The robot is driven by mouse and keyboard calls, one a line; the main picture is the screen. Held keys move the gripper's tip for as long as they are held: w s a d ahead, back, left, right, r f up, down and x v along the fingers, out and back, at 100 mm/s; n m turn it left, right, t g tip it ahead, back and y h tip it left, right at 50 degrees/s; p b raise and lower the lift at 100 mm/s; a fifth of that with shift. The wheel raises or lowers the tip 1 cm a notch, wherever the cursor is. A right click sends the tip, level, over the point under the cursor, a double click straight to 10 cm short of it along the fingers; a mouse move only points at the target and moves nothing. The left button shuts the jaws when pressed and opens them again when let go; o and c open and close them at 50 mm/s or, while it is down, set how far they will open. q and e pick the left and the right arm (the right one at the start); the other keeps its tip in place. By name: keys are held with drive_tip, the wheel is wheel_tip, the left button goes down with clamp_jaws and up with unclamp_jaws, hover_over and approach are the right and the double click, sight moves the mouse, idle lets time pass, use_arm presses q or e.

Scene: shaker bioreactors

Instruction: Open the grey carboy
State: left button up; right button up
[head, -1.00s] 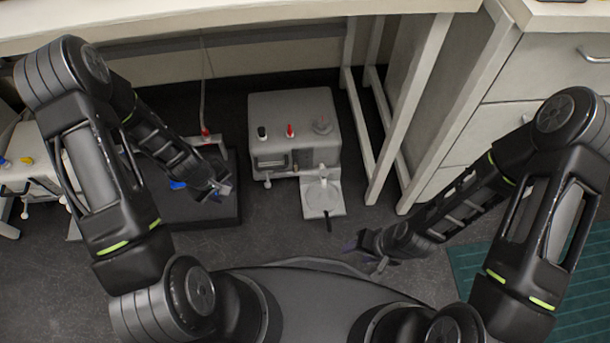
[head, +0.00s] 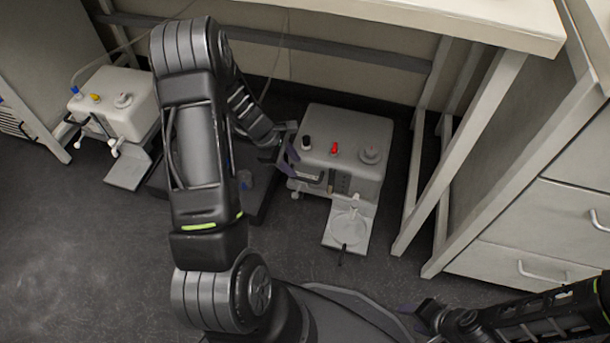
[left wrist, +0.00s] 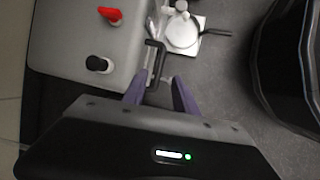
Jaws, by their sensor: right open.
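The grey carboy (head: 365,128) is a box on the floor below the bench, with black, red and grey caps on top. A black handle (head: 308,180) is on its front; the handle also shows in the left wrist view (left wrist: 153,62). My left gripper (head: 287,154) is beside the carboy's left front edge. In the left wrist view its two purple fingers (left wrist: 160,92) are apart, with the black handle in the gap between them; contact cannot be told. My right gripper (head: 424,312) is open, low and away from the carboy, partly cut by my body.
A white plate (head: 335,238) with a round dish sits at the carboy's front. A dark platform (head: 262,205) is left of it, partly behind my arm. A similar pale carboy (head: 130,90) stands further left. A bench leg (head: 440,190) and drawers are right. Floor in front is clear.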

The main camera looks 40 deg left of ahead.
sight(306, 179)
use_arm(q)
drive_tip(key=shift+f, duration=0.1)
drive_tip(key=b+x, duration=0.3)
drive_tip(key=x, duration=0.4)
drive_tip(key=shift+w+d+f, duration=0.1)
drive_tip(key=shift+d+f, duration=0.05)
drive_tip(key=shift+f, duration=0.15)
drive_tip(key=shift+c, duration=0.4)
clamp_jaws()
idle(0.8)
